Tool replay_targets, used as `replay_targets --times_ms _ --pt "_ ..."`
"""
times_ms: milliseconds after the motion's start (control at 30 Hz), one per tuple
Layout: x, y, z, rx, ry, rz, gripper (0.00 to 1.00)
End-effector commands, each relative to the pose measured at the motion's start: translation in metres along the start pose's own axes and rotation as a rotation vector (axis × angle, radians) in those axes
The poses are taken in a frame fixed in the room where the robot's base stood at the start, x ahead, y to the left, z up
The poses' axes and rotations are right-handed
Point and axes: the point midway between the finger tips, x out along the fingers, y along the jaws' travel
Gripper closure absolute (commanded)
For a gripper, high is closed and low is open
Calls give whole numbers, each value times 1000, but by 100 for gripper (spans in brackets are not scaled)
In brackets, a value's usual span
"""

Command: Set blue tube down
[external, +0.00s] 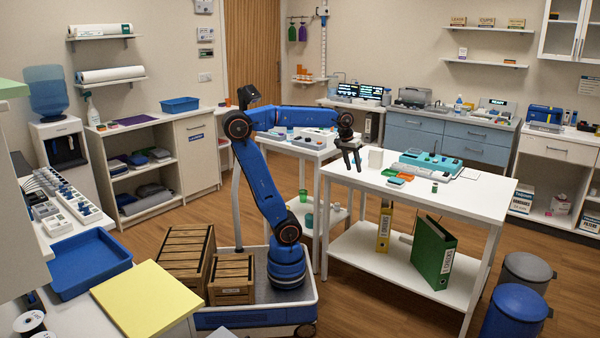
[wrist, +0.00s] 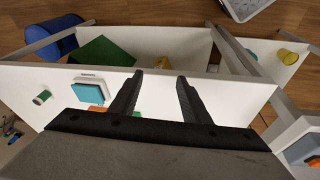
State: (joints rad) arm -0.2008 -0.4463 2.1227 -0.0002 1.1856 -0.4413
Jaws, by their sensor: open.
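My gripper (external: 353,163) is open over the left end of the white table (external: 462,198), fingers pointing down. In the wrist view my gripper (wrist: 160,78) has two dark fingers spread apart, with nothing visible between them but the table edge and the shelf beyond. I cannot make out a blue tube for certain in either view. A small green cylinder (external: 434,188) stands near the table's front; it also shows in the wrist view (wrist: 41,97). Flat orange and green pieces lie on the table right of my gripper, in front of a teal device (external: 428,164).
A green binder (external: 432,252) and a yellow binder (external: 384,229) stand on the lower shelf. A side table with small items adjoins on the left. The table's front right is largely bare. Blue and grey bins stand at the right.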

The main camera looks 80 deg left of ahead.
Motion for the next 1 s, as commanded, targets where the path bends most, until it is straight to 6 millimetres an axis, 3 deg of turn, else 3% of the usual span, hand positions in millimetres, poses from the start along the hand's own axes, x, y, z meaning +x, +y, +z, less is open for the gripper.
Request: replay_targets --times_ms 33,200,433,633,1000 --pt "6 -1 22 64 10 12 57" --pt "32 -10 84 290 50 50 57" --pt "68 -25 148 535 98 86 57" --pt "82 -31 168 622 117 97 57" --pt "83 -32 169 628 118 98 57"
